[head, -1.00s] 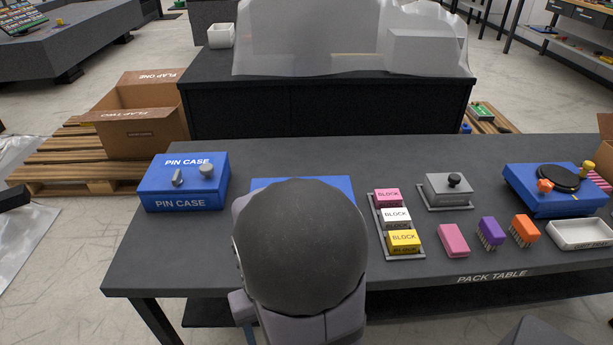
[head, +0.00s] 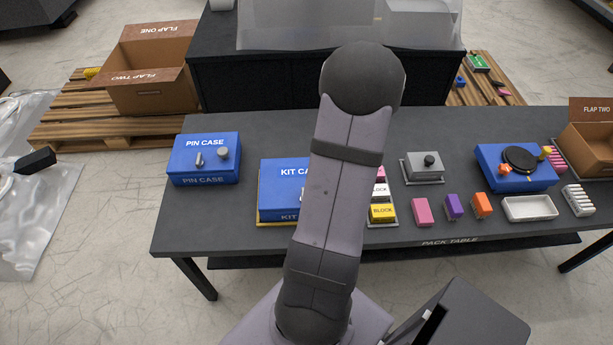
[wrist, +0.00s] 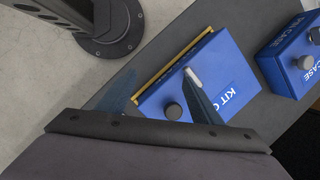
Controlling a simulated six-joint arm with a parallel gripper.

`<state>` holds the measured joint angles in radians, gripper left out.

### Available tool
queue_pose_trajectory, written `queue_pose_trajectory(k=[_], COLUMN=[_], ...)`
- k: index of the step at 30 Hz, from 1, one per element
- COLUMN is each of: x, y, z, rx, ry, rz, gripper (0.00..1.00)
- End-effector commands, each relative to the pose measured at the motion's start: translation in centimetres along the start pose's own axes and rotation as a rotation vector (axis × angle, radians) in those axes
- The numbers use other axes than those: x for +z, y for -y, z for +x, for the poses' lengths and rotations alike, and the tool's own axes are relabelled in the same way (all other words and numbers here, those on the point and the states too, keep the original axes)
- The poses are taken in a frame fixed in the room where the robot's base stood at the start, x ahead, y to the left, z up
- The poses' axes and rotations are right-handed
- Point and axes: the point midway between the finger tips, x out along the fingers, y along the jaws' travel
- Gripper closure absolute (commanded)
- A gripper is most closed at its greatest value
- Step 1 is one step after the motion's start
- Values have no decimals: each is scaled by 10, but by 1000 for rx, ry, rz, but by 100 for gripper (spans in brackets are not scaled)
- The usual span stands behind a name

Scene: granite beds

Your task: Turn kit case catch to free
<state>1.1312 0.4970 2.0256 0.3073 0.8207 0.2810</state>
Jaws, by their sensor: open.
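The blue kit case (head: 282,182) sits on the pack table, its right part hidden behind my arm in the head view. In the wrist view the kit case (wrist: 217,72) shows a yellow edge, a dark round knob (wrist: 173,111) and a pale elongated piece, seemingly the catch (wrist: 192,76). My gripper (wrist: 160,84) is open, with one finger left of the case in the picture and the other overlapping the catch's lower end. Nothing is between the fingers that I can see held. Whether a finger touches the catch cannot be told.
The blue pin case (head: 204,160) stands left of the kit case, also with a knob and lever. Labelled blocks (head: 382,211), a grey box with a knob (head: 424,167) and several coloured pieces lie to the right. The table's front left (head: 200,225) is clear.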

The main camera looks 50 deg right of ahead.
Motion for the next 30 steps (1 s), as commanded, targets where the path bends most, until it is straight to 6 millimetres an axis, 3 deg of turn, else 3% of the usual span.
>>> queue_pose_trajectory(k=[1,3,6,15,23,30], x=[-11,-17,-16,-6,-5,-4], y=[18,37,52,54,54,57], z=[-7,-20,-28,-28,-24,0], rx=[-45,-96,-136,-128,-125,-123], ry=[-9,-6,25,86,88,89], rz=[92,221,392,677,695,694], gripper=[41,41,41,41,41,41])
